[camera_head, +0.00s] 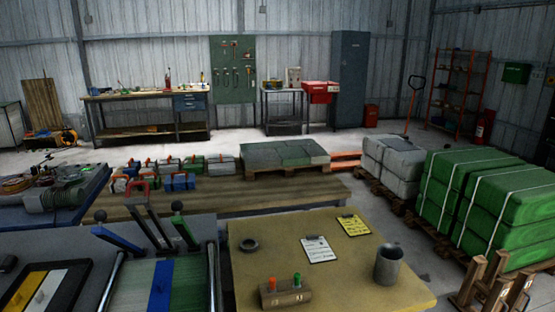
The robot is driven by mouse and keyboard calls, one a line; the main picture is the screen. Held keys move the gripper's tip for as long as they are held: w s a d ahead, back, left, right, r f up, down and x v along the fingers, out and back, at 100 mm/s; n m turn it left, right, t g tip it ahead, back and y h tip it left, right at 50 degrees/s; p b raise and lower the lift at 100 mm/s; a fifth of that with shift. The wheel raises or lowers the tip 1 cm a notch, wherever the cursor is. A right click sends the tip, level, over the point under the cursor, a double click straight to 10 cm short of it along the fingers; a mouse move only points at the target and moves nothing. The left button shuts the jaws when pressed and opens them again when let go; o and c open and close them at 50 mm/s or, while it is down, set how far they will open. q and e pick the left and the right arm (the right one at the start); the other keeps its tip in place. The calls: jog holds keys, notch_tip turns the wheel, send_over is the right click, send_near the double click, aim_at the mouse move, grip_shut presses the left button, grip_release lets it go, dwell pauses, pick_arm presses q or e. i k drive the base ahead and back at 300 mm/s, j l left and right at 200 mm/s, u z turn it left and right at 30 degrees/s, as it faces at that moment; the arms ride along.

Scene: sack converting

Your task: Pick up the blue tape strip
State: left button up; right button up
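A blue strip (160,286) lies lengthwise on a green ribbed surface (190,290) between two metal rails, at the lower left in the head view. Its lower end is cut off by the picture edge. I take it for the blue tape strip, though a short blue bar (118,243) also slants on the machine just left of the rails. Neither of my grippers shows in the head view, and nothing is seen touching the strip.
Dark levers (157,228) rise behind the strip. A black-framed panel (78,285) with white and yellow strips lies to its left. A tan table (350,285) on the right holds clipboards, a grey cup (388,265), a ring and a block with coloured pegs. Bundled green stacks (500,200) stand far right.

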aim_at(160, 296)
jog(key=j+u, duration=0.45)
jog(key=j, duration=0.45)
jog(key=j+u, duration=0.45)
jog(key=j, duration=0.45)
jog(key=i, duration=0.05)
